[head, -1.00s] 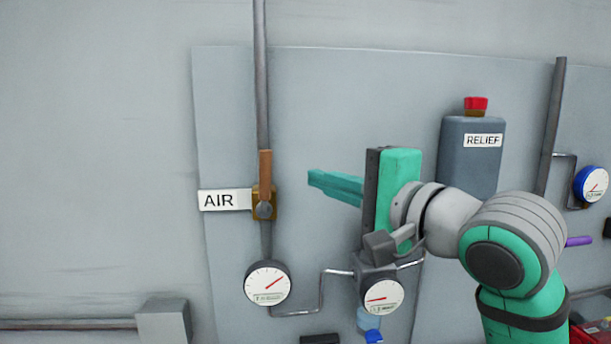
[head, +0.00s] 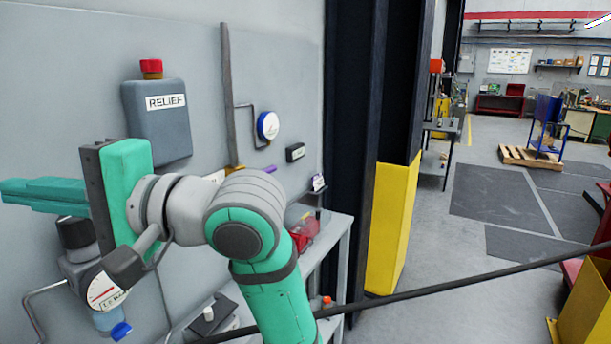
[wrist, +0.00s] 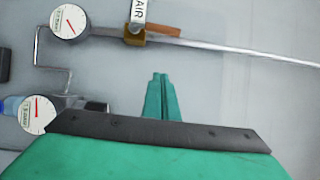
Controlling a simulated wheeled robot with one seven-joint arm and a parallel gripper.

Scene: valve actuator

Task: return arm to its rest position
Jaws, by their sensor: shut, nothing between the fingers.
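My gripper (head: 42,192) is at the left of the head view, with its teal fingers pointing left in front of the grey panel. In the wrist view, the two fingers (wrist: 161,98) are together with nothing between them. My arm runs from the gripper down to the bottom of the head view. In the wrist view, the brass AIR valve (wrist: 134,37) with its orange-brown handle (wrist: 165,30) is beyond the fingertips, apart from them.
The grey RELIEF box (head: 158,125) with a red cap stands right behind my gripper. A gauge with a blue bottle (head: 105,290) is just below it. A grey bench (head: 335,240), a yellow-based column (head: 392,225) and a dark slanting bar (head: 480,268) are at right. Open floor lies beyond.

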